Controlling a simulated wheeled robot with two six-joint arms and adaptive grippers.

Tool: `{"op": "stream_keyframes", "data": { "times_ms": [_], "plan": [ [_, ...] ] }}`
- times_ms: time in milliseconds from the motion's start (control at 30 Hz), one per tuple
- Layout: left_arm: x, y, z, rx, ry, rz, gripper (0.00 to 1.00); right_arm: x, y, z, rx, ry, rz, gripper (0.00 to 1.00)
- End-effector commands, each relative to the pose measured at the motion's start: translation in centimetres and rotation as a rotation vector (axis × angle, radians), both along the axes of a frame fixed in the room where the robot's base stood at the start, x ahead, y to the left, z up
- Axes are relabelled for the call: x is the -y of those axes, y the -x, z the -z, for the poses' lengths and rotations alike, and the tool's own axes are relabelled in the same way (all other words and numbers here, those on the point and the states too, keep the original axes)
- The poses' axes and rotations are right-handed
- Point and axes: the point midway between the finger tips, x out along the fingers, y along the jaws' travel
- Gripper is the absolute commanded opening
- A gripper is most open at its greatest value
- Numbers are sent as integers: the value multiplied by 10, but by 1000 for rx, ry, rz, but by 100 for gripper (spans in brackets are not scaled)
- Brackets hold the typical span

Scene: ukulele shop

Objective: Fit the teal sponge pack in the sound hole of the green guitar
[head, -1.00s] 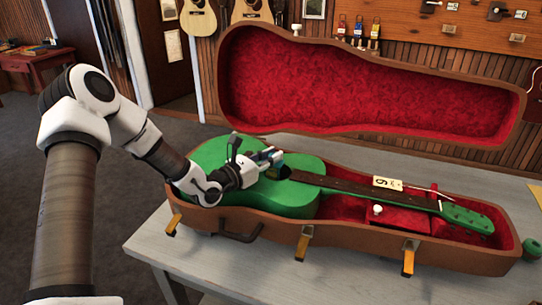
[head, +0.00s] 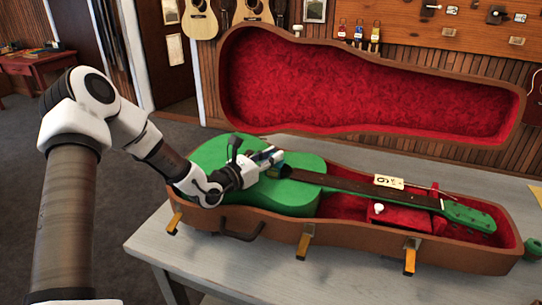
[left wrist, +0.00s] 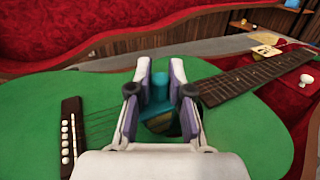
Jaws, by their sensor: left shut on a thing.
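The green guitar (head: 300,198) lies face up in the open brown case, and its body also shows in the left wrist view (left wrist: 236,110). My left gripper (head: 276,158) is over the guitar's body, at the sound hole. In the left wrist view its two fingers (left wrist: 160,90) are shut on the teal sponge pack (left wrist: 157,92), which stands between them. The dark sound hole (left wrist: 166,124) shows partly below and behind the pack. I cannot tell how deep the pack sits in it. The strings run beside the fingers. My right gripper is not in view.
The case (head: 335,241) rests on a grey table (head: 190,247), its red-lined lid (head: 370,85) raised behind the guitar. A tag marked 6 (head: 389,182) lies at the neck. A green round thing (head: 534,246) is at the case's right end.

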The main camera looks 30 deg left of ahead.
Motion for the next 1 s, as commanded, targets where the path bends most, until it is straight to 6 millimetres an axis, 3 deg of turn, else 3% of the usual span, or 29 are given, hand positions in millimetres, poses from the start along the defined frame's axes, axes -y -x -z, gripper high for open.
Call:
{"op": "stream_keyframes", "data": {
  "times_ms": [33, 300, 333, 400, 633, 733, 1000],
  "plan": [
    [3, 5, 17, -37, 7, 7, 0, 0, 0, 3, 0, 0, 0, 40],
    [3, 5, 18, -37, 7, 7, 0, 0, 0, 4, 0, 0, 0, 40],
    [3, 5, 18, -37, 7, 7, 22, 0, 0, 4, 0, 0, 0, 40],
    [3, 5, 18, -37, 7, 7, 47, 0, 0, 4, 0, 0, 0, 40],
    [3, 5, 18, -37, 7, 7, 48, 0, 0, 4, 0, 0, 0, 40],
    [3, 5, 18, -37, 7, 7, 73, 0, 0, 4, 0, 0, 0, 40],
    [3, 5, 18, -37, 7, 7, 73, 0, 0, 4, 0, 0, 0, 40]
  ]
}}
